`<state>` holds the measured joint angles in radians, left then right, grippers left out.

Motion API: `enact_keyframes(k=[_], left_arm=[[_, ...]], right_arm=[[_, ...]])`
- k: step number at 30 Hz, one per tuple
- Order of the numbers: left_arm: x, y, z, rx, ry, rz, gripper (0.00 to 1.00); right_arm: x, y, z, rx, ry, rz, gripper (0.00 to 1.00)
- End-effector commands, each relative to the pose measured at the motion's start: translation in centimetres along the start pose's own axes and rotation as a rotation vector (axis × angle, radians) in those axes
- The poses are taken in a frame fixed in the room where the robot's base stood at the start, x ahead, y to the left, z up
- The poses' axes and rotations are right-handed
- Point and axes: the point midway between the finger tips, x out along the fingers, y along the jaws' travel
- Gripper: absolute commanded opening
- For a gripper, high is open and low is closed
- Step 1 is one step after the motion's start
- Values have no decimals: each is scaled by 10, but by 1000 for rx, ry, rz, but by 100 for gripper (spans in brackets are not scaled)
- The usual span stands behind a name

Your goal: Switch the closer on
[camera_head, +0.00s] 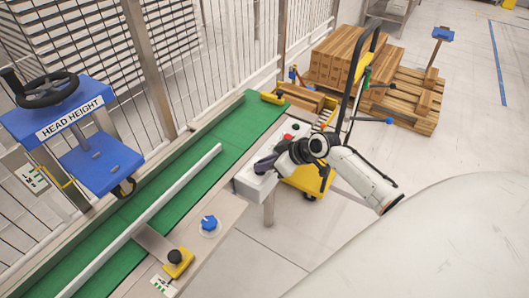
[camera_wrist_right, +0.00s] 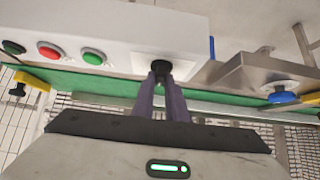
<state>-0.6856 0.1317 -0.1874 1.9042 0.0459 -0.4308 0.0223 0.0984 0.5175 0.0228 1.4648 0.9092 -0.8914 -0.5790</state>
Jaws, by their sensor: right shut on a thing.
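A white control box (camera_head: 248,187) stands beside the green conveyor in the head view. In the right wrist view the box (camera_wrist_right: 120,25) carries a black switch knob (camera_wrist_right: 161,66) on a pale plate, a red button (camera_wrist_right: 48,50), a green button (camera_wrist_right: 93,57) and a dark button (camera_wrist_right: 13,47). My right gripper (camera_head: 264,165) reaches the box, and its purple-grey fingers (camera_wrist_right: 160,78) are shut on the black knob. The fingers partly cover the knob, so its turned position cannot be told. My left gripper is not in view.
The green conveyor (camera_head: 180,205) runs along a wire fence. A blue knob (camera_head: 209,223) and a yellow-black knob (camera_head: 178,262) sit on its near side. A blue "HEAD HEIGHT" stand (camera_head: 100,165) is at left. Wooden crates (camera_head: 340,55) stand beyond. Floor at right is clear.

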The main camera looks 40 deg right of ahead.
Motion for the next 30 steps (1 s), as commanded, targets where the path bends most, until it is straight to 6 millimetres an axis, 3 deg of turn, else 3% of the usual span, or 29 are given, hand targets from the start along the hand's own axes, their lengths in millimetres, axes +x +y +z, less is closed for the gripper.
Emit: enact_keyframes(k=[1, 3, 10, 30], left_arm=[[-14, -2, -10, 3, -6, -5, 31], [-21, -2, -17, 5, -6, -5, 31], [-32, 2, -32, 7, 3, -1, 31], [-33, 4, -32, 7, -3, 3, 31]], right_arm=[[-7, -3, -6, 30, -1, 27, 0], [-5, -4, -5, 72, -2, 67, 0], [-1, -6, -3, 190, 1, 185, 0], [1, -6, -1, 305, -1, 303, 0]])
